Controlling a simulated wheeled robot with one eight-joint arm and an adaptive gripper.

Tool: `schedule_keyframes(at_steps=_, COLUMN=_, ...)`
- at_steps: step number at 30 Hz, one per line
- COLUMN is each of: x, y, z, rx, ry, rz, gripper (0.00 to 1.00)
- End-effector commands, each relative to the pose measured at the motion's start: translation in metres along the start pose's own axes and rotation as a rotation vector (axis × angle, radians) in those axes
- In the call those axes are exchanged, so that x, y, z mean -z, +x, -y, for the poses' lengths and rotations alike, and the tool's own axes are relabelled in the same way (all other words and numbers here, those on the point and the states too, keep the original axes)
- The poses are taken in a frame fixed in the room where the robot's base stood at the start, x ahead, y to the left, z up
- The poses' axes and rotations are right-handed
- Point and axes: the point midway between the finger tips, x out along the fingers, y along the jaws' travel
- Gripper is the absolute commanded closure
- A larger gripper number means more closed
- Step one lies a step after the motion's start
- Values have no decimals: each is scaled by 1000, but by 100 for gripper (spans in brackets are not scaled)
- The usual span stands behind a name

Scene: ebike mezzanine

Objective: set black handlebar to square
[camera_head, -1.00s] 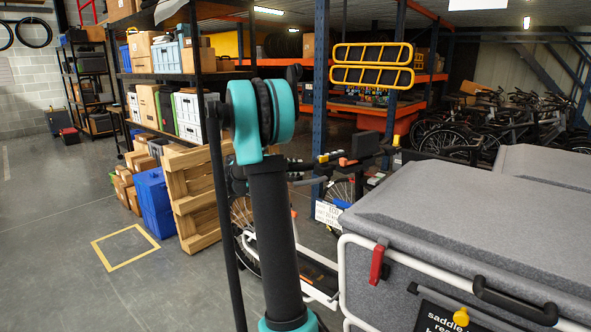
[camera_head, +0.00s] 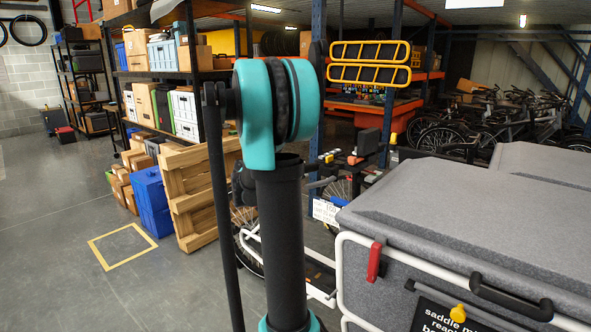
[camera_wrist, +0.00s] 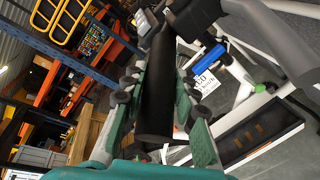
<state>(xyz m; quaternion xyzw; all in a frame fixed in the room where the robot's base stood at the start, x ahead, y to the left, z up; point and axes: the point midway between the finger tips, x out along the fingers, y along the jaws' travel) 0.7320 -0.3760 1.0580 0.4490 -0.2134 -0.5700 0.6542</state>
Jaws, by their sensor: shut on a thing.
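A black cylindrical bar, which looks like the handlebar's grip (camera_wrist: 155,95), lies between the teal fingers of my gripper (camera_wrist: 160,78) in the wrist view. The gripper is shut on it, with a finger along each side. In the head view, a bike's dark handlebar area (camera_head: 345,160) shows just right of my arm, with an orange part on it. My arm hides the gripper and the held grip there. A yellow square outline (camera_head: 123,246) is on the floor at the left.
A grey cargo box (camera_head: 470,220) with a white rail fills the right side. A wooden pallet (camera_head: 195,200) and blue crates (camera_head: 152,203) stand behind my arm on the left. Shelving (camera_head: 160,75) is at the back.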

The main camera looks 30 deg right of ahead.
Motion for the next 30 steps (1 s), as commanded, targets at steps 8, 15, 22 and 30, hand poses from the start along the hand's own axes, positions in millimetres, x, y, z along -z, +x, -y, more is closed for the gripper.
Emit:
schedule_keyframes(at_steps=8, x=-11, y=-3, z=6, rx=-18, ry=-10, rz=-30, gripper=100)
schedule_keyframes(at_steps=15, x=-10, y=-3, z=6, rx=-17, ry=-10, rz=-30, gripper=100)
schedule_keyframes(at_steps=22, x=-10, y=-4, z=6, rx=-18, ry=-9, rz=-31, gripper=51)
schedule_keyframes(at_steps=30, x=-10, y=-5, z=6, rx=-18, ry=-9, rz=-32, gripper=51)
